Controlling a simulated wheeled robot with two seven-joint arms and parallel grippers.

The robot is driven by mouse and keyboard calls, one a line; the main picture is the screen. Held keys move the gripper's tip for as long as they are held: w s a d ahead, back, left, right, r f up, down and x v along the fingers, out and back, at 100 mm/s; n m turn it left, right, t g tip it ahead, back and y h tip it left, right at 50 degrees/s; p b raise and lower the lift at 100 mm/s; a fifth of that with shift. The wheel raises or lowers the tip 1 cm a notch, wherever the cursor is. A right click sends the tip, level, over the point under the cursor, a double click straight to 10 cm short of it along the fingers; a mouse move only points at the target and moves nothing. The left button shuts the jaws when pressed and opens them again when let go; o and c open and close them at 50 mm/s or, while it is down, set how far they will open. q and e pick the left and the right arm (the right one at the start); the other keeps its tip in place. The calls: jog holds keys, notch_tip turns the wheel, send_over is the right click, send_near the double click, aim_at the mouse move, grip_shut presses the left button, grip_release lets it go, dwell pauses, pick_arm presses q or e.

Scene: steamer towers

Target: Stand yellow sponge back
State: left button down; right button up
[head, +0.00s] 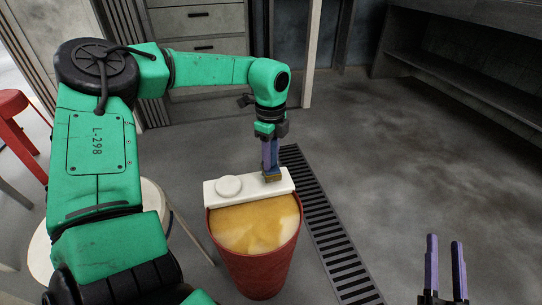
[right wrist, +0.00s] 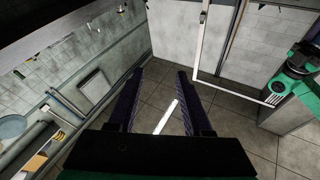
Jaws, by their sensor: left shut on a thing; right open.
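My left gripper (head: 271,158) points down over the white block's right end and is shut on a small yellow-brown piece (head: 272,177), which looks like the sponge. Most of it is hidden by the fingers. It is at the white slab, and I cannot tell whether it touches it. The white slab (head: 213,199) with a round raised disc lies across the far rim of a red tub (head: 255,272). My right gripper (head: 446,268) is open and empty at the lower right; its fingers also show in the right wrist view (right wrist: 166,80).
The tub has a tan and yellow top (head: 252,229). A pale round stool (head: 151,215) stands left of it, with a red stool (head: 14,108) farther left. A floor grate (head: 325,222) runs right of the tub. The floor at right is clear. Drawers (head: 205,22) stand behind.

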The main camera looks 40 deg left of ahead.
pick_arm(q)
jog(key=shift+f+b, duration=0.35)
jog(key=shift+f, duration=0.3)
pick_arm(e)
notch_tip(320, 180, up, 9)
jog(key=d+t+y, duration=0.1)
jog(key=t, duration=0.1)
jog(key=shift+w+f+n+t, duration=0.2)
jog(key=shift+n+t, duration=0.1)
jog(key=shift+t, duration=0.1)
pick_arm(q)
jog(key=shift+f+b, duration=0.35)
jog(key=shift+b, duration=0.05)
pick_arm(e)
jog(key=shift+f, duration=0.3)
pick_arm(q)
jog(key=shift+c, duration=2.2)
grip_release()
pick_arm(e)
jog(key=shift+r, duration=0.1)
